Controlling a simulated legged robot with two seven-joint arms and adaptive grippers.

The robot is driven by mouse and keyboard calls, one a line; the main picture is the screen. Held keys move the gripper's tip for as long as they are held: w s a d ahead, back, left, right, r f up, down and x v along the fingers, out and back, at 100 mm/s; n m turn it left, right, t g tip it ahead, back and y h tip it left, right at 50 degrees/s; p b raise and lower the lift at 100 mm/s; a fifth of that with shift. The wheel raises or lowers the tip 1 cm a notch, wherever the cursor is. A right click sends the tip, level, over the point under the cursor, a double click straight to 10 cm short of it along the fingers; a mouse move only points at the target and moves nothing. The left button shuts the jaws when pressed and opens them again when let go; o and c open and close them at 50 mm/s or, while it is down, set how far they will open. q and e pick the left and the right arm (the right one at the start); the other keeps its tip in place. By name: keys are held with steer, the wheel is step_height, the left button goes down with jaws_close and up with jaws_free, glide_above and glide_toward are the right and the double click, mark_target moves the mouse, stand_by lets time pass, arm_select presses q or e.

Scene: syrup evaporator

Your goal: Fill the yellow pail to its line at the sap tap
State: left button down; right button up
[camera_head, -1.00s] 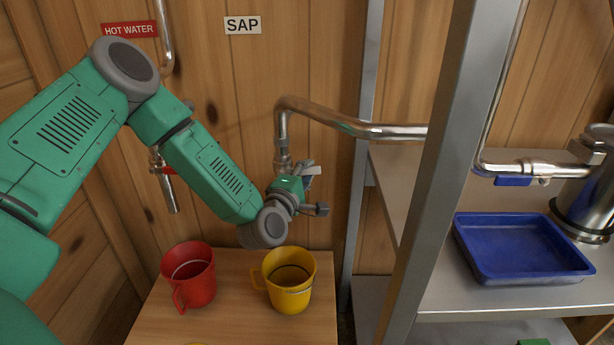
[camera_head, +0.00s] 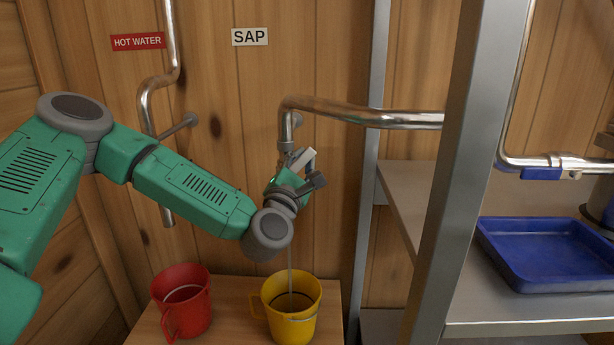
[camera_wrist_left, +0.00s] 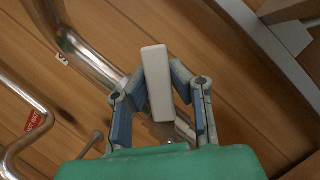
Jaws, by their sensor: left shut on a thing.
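The yellow pail (camera_head: 291,318) stands upright on a wooden stand below the sap pipe (camera_head: 365,118), with a dark line around its inside wall. A thin stream (camera_head: 290,262) falls into it. How high the liquid stands against the line is hard to tell. My left gripper (camera_head: 308,162) is at the tap below the SAP sign (camera_head: 250,37), shut on its white lever (camera_wrist_left: 157,84). In the left wrist view the fingers of my left gripper (camera_wrist_left: 160,92) lie on both sides of the lever. My wrist hides much of the tap. My right gripper is not in view.
A red pail (camera_head: 184,312) stands left of the yellow one on the wooden stand (camera_head: 234,300). A HOT WATER sign (camera_head: 138,41) hangs at the left. A metal post (camera_head: 447,180) and a shelf with a blue tray (camera_head: 550,278) stand at the right.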

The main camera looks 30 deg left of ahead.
arm_select(q)
steer(key=shift+s+n+b, duration=0.15)
steer(key=shift+n+b, duration=0.15)
steer(key=shift+n, duration=0.1)
steer(key=c, duration=1.4)
jaws_free()
steer(key=shift+s+r, duration=0.2)
steer(key=shift+s+f, duration=0.15)
steer(key=shift+f, duration=0.05)
steer(key=v, duration=1.1)
steer(key=shift+s+f, duration=0.15)
steer(key=shift+f, duration=0.05)
